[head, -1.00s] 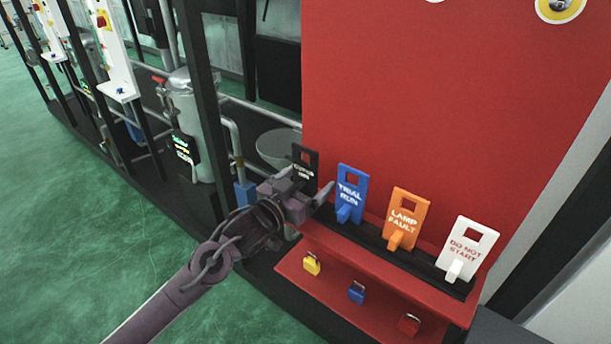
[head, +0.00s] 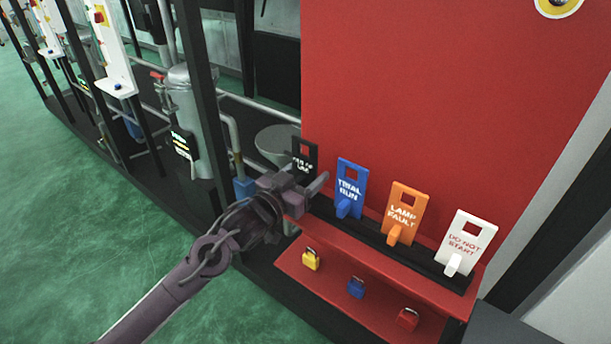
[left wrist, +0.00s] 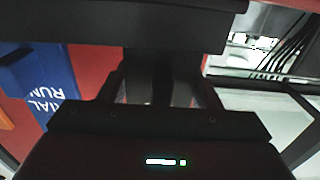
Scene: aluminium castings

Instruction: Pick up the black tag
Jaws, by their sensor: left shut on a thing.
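The black tag (head: 305,152) stands upright in the leftmost place of the rack on the red board, with pale lettering and a square hole near its top. My left gripper (head: 303,184) is at the tag's lower part and shut on it. The gripper hides the tag's lower end, so I cannot tell if it still touches the rack. In the left wrist view dark gripper parts fill the middle, and the black tag cannot be clearly told from them. My right gripper is not in view.
A blue tag (head: 350,188) stands close to the right of the gripper; it also shows in the left wrist view (left wrist: 42,80). An orange tag (head: 404,212) and a white tag (head: 467,242) follow. Yellow (head: 311,259), blue (head: 356,288) and red (head: 408,319) padlocks sit below.

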